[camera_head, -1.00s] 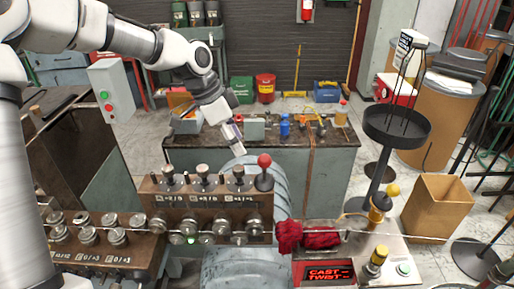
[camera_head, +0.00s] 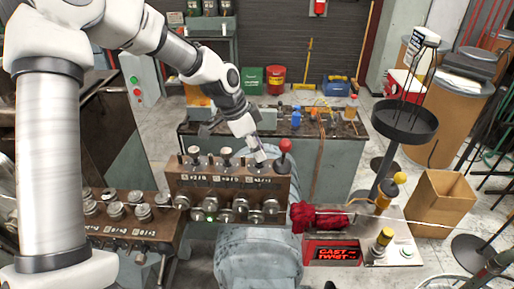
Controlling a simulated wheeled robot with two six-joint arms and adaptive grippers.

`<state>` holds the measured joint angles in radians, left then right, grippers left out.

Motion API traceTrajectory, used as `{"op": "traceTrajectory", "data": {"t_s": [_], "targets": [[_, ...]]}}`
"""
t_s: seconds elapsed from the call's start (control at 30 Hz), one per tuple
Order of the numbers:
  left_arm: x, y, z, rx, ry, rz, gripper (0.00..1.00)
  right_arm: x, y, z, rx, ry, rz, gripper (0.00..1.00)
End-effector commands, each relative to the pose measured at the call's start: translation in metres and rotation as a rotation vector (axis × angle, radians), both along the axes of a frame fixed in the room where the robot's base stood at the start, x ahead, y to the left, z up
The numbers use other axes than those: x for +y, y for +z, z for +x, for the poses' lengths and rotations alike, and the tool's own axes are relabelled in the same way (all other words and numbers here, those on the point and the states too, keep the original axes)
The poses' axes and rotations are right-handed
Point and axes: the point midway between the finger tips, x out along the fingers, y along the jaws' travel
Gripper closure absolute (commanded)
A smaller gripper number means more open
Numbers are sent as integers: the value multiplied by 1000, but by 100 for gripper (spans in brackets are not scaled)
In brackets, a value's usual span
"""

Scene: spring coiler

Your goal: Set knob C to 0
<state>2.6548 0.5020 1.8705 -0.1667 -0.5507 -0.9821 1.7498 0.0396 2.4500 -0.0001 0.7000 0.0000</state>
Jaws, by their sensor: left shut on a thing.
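A brown coiler panel (camera_head: 228,186) carries a row of three metal knobs on its upper ledge, with small white labels too small to read surely. The rightmost knob (camera_head: 259,168), which I take for knob C, is largely hidden under my left gripper (camera_head: 260,157). My left gripper comes down from the upper left and is shut on this knob. The middle knob (camera_head: 226,158) and the left knob (camera_head: 194,158) stand free. The setting of the rightmost knob cannot be read. My right gripper is out of view.
A red-balled lever (camera_head: 285,146) stands close to the right of the gripper. A lower knob bank (camera_head: 128,228) is at the left. Red cloth (camera_head: 318,218) wraps a rod above a lit red display (camera_head: 337,253). A workbench (camera_head: 335,160) with tools stands behind.

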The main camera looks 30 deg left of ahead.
Motion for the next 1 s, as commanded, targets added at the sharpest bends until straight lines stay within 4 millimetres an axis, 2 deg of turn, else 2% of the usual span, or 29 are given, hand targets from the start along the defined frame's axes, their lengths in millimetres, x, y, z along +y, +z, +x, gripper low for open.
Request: {"op": "traceTrajectory", "data": {"t_s": [0.37, 0.67, 0.87, 1.0], "targets": [[0, -3, -1, 3, 34, 1, 100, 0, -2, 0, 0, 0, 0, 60], [-1, -5, -2, 3, 197, 2, 100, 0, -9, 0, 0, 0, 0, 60], [-2, -8, -2, 2, 370, 4, 100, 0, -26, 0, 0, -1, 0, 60], [-2, -10, -2, 1, 504, 4, 100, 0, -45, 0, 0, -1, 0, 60]]}}
